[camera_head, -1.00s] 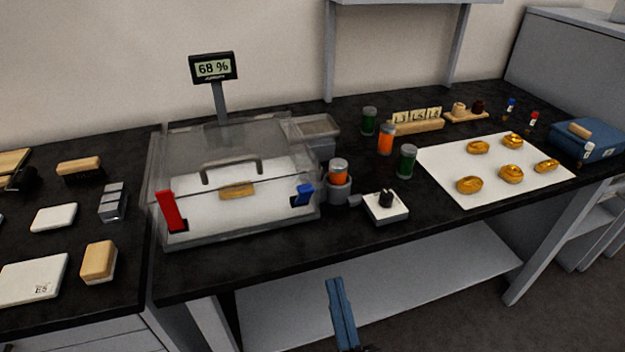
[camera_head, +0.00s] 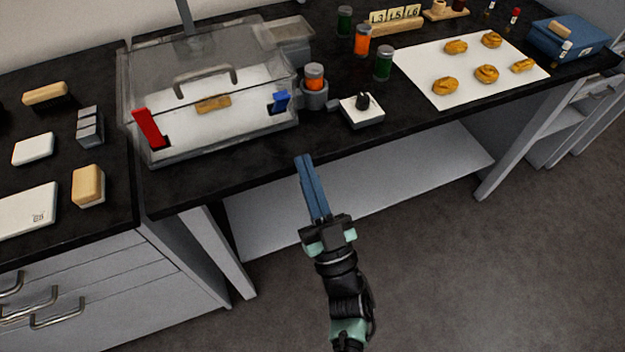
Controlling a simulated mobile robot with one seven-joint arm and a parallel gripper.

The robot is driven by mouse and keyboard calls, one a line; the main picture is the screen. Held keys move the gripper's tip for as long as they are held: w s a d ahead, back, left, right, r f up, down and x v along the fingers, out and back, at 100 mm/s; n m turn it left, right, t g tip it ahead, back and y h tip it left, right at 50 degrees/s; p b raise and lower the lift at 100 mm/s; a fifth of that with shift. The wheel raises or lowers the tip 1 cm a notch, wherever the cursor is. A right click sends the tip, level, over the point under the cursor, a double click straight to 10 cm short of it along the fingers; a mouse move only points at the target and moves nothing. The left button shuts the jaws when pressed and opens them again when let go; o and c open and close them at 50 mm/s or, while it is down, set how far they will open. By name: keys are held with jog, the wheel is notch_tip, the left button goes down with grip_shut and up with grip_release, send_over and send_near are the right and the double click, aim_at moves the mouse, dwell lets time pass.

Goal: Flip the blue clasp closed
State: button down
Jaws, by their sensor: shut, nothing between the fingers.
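The blue clasp (camera_head: 281,101) is on the front right of a clear box (camera_head: 215,138) with a grey handle on its lid. It is a small tilted tab; its exact latch state is too small to tell. A longer red clasp (camera_head: 149,128) stands tilted at the front left of the box. A gold-brown piece (camera_head: 213,103) lies inside. My gripper (camera_head: 304,158) has long blue fingers, shut and empty. It appears in front of the bench's front edge, below the blue clasp in the picture and apart from it.
Right of the box stand an orange jar in a grey holder (camera_head: 314,94) and a white block with a black knob (camera_head: 362,110). A white sheet (camera_head: 420,70) with several golden pieces lies farther right. A lower shelf (camera_head: 400,178) is under the bench.

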aim_at(282, 97)
jog(key=p+x, duration=0.1)
jog(key=x, duration=0.7)
jog(key=shift+w+a+r, duration=0.15)
jog(key=shift+w, duration=0.2)
jog(key=shift+r+p, duration=0.15)
jog(key=shift+p, duration=0.2)
jog(key=r+g+p, duration=0.1)
jog(key=p, duration=0.5)
jog(key=w+r+g+h+p, duration=0.1)
jog(key=g+p, duration=0.1)
jog(key=p, duration=0.4)
jog(key=w+r+g+p, duration=0.1)
jog(key=g+p, duration=0.1)
jog(key=p, duration=0.3)
jog(key=shift+w+a+r+h+p, duration=0.2)
jog(key=shift+w+a+h+p, duration=0.05)
jog(key=shift+a+h+p, duration=0.15)
jog(key=shift+f+b, duration=0.45)
jog(key=shift+s, duration=0.1)
